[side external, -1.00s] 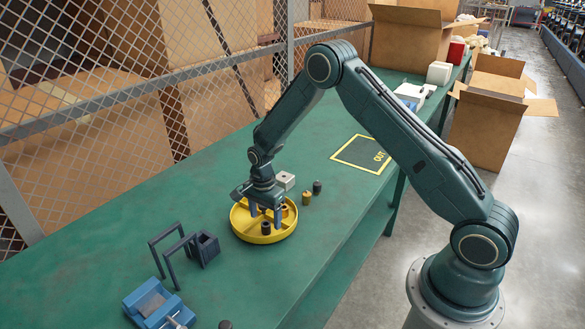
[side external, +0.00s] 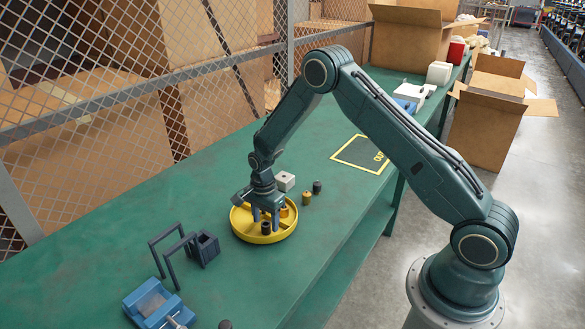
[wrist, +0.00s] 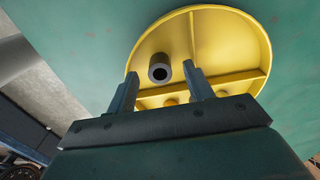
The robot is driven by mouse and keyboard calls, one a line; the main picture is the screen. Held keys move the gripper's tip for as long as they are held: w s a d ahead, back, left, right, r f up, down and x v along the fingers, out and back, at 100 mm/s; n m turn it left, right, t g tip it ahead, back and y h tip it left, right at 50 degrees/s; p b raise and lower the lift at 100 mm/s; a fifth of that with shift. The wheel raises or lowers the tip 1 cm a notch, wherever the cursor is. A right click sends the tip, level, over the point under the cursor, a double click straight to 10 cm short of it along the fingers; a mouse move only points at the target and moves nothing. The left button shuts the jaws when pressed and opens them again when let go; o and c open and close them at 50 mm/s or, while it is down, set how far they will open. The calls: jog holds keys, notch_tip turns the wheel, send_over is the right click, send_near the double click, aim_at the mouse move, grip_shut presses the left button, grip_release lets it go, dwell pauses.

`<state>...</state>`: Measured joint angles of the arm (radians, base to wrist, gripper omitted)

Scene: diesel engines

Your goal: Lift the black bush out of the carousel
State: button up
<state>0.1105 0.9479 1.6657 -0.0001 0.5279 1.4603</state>
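The black bush (side external: 266,228) stands upright in the yellow carousel (side external: 264,241), in the compartment nearest the camera. In the wrist view the black bush (wrist: 160,72) shows its round bore, beside a divider of the carousel (wrist: 237,50). My gripper (side external: 265,215) is over the carousel with its fingers pointing down. In the wrist view my gripper (wrist: 160,84) is open, with one finger on each side of the bush's line and a clear gap between them. Nothing is held. A brass-coloured bush (side external: 284,211) stands in another compartment, partly hidden by my gripper.
A white block (side external: 285,181), a brass bush (side external: 306,198) and a dark bush (side external: 317,187) stand just behind the carousel. A yellow-bordered mat (side external: 362,154) lies farther back.

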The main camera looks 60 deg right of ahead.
aim_at(266, 224)
grip_shut()
jog(key=shift+r, duration=0.1)
jog(key=shift+r, duration=2.9)
